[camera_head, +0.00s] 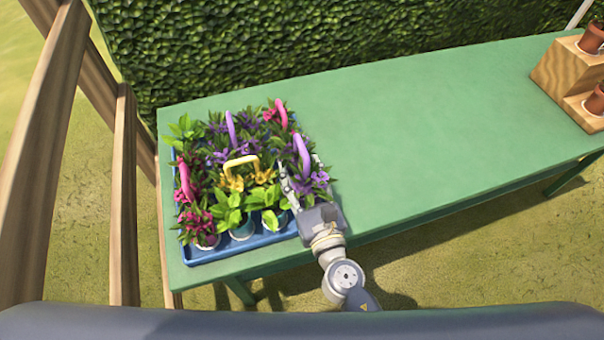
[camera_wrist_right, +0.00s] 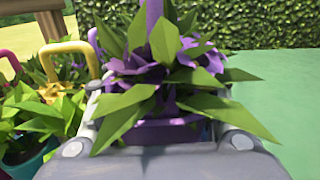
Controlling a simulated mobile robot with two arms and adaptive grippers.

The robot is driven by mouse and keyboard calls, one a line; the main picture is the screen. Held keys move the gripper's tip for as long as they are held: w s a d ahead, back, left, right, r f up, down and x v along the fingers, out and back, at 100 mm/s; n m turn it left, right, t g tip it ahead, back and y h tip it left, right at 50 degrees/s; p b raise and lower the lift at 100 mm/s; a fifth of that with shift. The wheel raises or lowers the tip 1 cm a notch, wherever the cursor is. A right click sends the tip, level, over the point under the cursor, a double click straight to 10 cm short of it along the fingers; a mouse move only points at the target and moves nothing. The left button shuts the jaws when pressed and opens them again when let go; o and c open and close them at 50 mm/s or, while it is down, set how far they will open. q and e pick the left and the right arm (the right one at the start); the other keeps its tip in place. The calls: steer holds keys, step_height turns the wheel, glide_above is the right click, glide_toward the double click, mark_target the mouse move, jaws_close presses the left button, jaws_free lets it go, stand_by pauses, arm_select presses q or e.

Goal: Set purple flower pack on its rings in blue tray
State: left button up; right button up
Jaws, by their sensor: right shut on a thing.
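The blue tray (camera_head: 240,250) stands at the left end of the green table, crowded with flower packs. My right gripper (camera_head: 300,190) is at the tray's right side, shut on a purple flower pack (camera_head: 316,180) with a purple handle. In the right wrist view the purple pot (camera_wrist_right: 165,131) sits between the fingers of my right gripper (camera_wrist_right: 160,115), with leaves covering part of them. The pack looks upright. Its base and any rings under it are hidden. Another purple flower pack (camera_head: 226,140) stands further back in the tray. My left gripper is not in view.
A yellow-handled pack (camera_head: 238,168) and leafy pots (camera_head: 268,197) stand close to the left of the held pack. Pink-handled packs stand at the left (camera_head: 185,182) and back (camera_head: 281,113). The green table (camera_head: 430,130) is clear to the right, up to a wooden stand (camera_head: 560,78) with pots.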

mark_target(302, 177)
steer(key=shift+w, duration=0.3)
steer(key=f+b, duration=0.2)
steer(key=f, duration=0.1)
steer(key=shift+w, duration=0.4)
steer(key=shift+f+b, duration=0.25)
steer(key=shift+b, duration=0.05)
